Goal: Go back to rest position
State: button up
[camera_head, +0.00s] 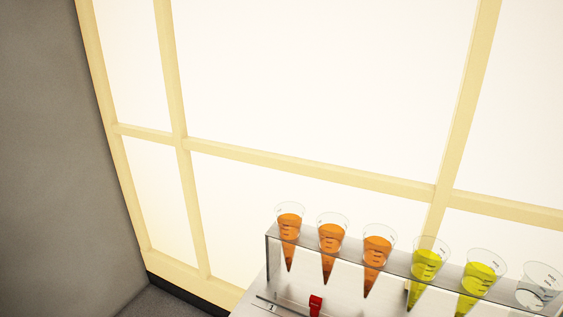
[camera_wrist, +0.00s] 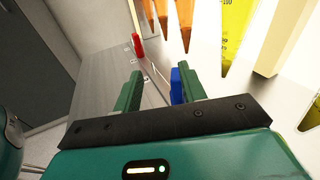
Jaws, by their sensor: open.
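My gripper (camera_wrist: 157,80) shows in the wrist view with its two green fingers apart. It is not visible in the head view. A small blue piece (camera_wrist: 176,83) shows just left of the right finger; I cannot tell whether they touch. Cone-shaped cups of orange juice (camera_head: 332,238) and yellow-green juice (camera_head: 426,262) hang in a row in the metal shelf (camera_head: 395,268). Some of them also show, cut off, at the top of the wrist view (camera_wrist: 232,30).
A red piece (camera_head: 316,303) lies in front of the shelf, and it also shows in the wrist view (camera_wrist: 138,46). A clear, empty-looking cup (camera_head: 540,284) is at the far right. A bright panelled wall (camera_head: 310,80) stands behind, with a grey wall (camera_head: 50,150) at left.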

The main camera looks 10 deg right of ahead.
jog(key=w+a+r+n+g, duration=0.1)
jog(key=a+r+n+g, duration=0.6)
jog(key=a, duration=0.3)
jog(key=a+r+n+g, duration=0.6)
jog(key=a+r+n, duration=0.1)
jog(key=a+n, duration=0.2)
jog(key=s+a+r+n+t+h, duration=0.4)
jog(key=s+a+r+n+h, duration=0.2)
jog(key=a+r+n+h, duration=0.3)
notch_tip(320, 180, up, 5)
jog(key=n, duration=0.3)
jog(key=shift+f+n, duration=0.2)
jog(key=shift+n, duration=0.1)
jog(key=shift+s+d, duration=0.1)
jog(key=shift+s, duration=0.05)
